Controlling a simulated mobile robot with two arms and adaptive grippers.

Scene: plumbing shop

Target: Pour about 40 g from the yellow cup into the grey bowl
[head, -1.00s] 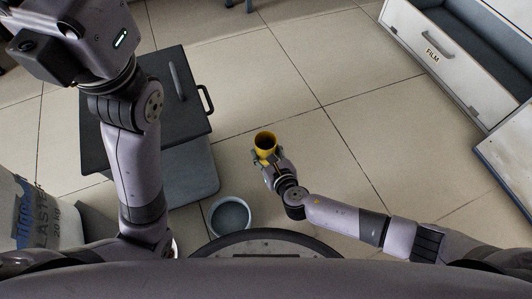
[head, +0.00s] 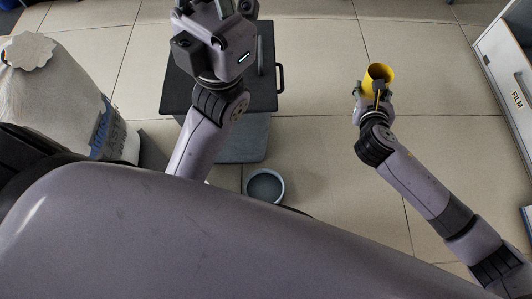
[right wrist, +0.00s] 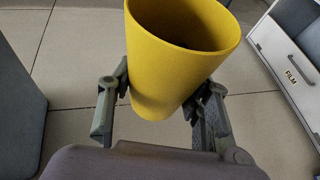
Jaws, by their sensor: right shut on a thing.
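The yellow cup (head: 381,76) is in the upper right of the head view, with its open mouth showing. My right gripper (head: 373,99) is shut on the cup's sides. In the right wrist view the cup (right wrist: 178,60) stands between the two fingers (right wrist: 163,92), its mouth toward the top of the picture; its contents are hidden. The grey bowl (head: 265,187) is low in the middle of the head view, well left of the cup and apart from it. My left gripper (head: 213,30) is at the top of the head view; its fingertips cannot be made out.
A dark-topped box with a handle (head: 261,100) stands behind the bowl, partly behind my left arm. A pale sack (head: 50,85) is at the left. A white drawer unit marked FILM (head: 505,80) is at the right edge. Tiled floor lies open around the cup.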

